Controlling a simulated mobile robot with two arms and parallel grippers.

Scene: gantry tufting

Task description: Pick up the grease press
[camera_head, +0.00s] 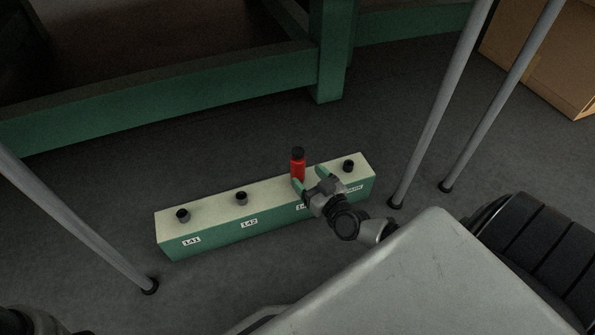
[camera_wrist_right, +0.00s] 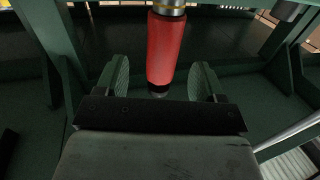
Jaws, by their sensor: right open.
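My left gripper does not show.
The block carries several short black fittings, such as one at its left end (camera_head: 182,215), and number labels. Thin grey poles (camera_head: 440,105) stand to the right, another pole (camera_head: 80,225) at left. A green frame beam (camera_head: 180,92) runs behind. A cardboard box (camera_head: 545,60) is at upper right.

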